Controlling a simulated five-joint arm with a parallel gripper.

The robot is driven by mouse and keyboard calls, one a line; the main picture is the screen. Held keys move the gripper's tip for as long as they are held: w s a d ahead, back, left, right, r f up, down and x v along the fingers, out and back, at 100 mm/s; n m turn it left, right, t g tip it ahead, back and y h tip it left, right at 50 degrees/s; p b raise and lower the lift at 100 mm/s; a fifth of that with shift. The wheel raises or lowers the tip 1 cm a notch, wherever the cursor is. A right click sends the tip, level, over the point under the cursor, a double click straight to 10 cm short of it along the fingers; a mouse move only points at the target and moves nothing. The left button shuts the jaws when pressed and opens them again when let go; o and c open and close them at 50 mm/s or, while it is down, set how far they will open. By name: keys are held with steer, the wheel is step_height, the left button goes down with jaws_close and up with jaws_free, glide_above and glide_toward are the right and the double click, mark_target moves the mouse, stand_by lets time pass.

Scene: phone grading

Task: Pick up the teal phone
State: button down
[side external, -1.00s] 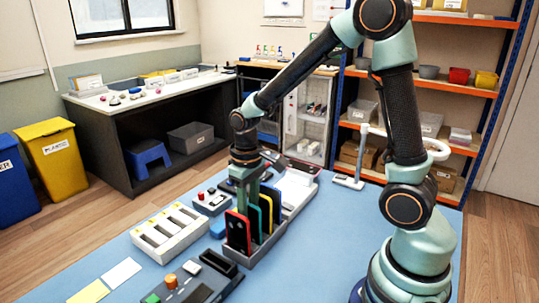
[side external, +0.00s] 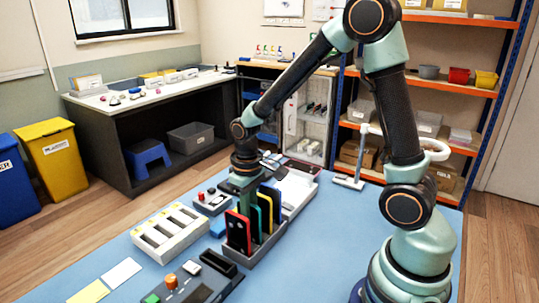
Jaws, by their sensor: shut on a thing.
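The teal phone (side external: 254,222) stands upright in a grey slotted rack (side external: 259,251), between a red-edged phone (side external: 238,231) and a yellow phone (side external: 266,213). Only a narrow part of it shows behind the red-edged one. My gripper (side external: 243,199) points down over the rack from above, its fingers at the top of the teal phone. It is shut on the teal phone, though the fingertips are small and partly hidden here.
Other phones stand close in the same rack. A white slotted tray (side external: 172,232) lies to the left. A grey device with an orange knob (side external: 192,268) lies in front. A white stand with a ring (side external: 349,183) is behind right. Blue mat around is partly clear.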

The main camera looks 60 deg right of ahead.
steer(key=shift+r, duration=2.3)
